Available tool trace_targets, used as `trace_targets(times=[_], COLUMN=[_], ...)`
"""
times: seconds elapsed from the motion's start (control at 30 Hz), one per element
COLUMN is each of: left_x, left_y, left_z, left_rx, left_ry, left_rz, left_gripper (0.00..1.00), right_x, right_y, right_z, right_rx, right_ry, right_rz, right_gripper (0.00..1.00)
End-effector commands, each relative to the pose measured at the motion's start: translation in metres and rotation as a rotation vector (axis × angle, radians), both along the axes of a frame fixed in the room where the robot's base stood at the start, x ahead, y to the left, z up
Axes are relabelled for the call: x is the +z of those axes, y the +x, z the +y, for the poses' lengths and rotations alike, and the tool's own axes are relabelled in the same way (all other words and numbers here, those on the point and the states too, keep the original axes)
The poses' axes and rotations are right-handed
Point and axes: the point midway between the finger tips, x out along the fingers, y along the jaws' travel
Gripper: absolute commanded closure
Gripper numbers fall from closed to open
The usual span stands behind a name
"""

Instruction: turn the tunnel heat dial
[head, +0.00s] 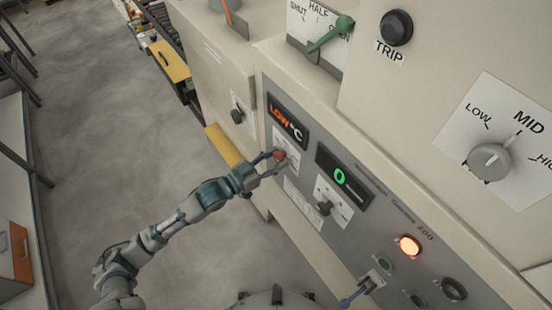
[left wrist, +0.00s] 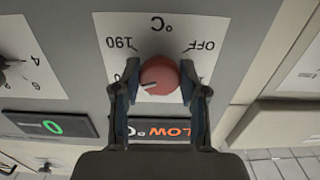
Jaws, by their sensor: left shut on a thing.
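The red heat dial (head: 280,155) is on the grey control panel, below the display reading LOW °C (head: 288,121). In the left wrist view the dial (left wrist: 161,75) appears upside down on a white plate marked °C, OFF and 190. Its pale pointer mark is toward the lower left there. My left gripper (head: 273,158) reaches the panel from the left. Its two fingers (left wrist: 158,84) are on either side of the dial, shut on it. The fingers hide part of the plate's markings. My right gripper is in neither view.
A second display reads a green 0 (head: 341,176), with a black knob (head: 324,208) below it. A lit orange lamp (head: 409,245), a green lever (head: 331,34), a black TRIP button (head: 396,27) and a large grey LOW-MID-HIGH knob (head: 490,161) are nearby. Open floor lies left.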

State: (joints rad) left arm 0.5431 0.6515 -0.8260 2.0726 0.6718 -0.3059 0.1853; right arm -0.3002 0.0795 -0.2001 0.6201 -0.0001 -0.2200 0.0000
Motion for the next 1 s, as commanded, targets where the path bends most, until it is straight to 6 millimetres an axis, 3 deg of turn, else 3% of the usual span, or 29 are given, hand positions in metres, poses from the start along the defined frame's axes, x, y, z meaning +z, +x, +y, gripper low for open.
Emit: trace_targets(times=[0.17,0.2,0.27,0.67,1.0], left_x=[-0.005,-0.005,-0.004,-0.001,-0.003], left_y=[0.0,0.0,0.0,-0.004,-0.045], left_z=[0.0,0.0,0.0,0.005,0.062], left_rx=[0.001,0.001,0.001,0.002,0.001], left_ry=[0.006,0.006,0.005,0.002,0.006], left_rz=[0.009,0.009,0.009,0.004,0.007], left_gripper=[0.92,0.48,0.33,0.32,0.32], right_x=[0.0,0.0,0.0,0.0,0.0], right_y=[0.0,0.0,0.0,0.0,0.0], right_z=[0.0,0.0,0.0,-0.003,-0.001], right_rx=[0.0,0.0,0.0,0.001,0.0], right_ry=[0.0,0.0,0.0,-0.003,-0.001], right_rz=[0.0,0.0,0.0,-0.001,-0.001], right_gripper=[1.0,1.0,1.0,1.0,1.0])
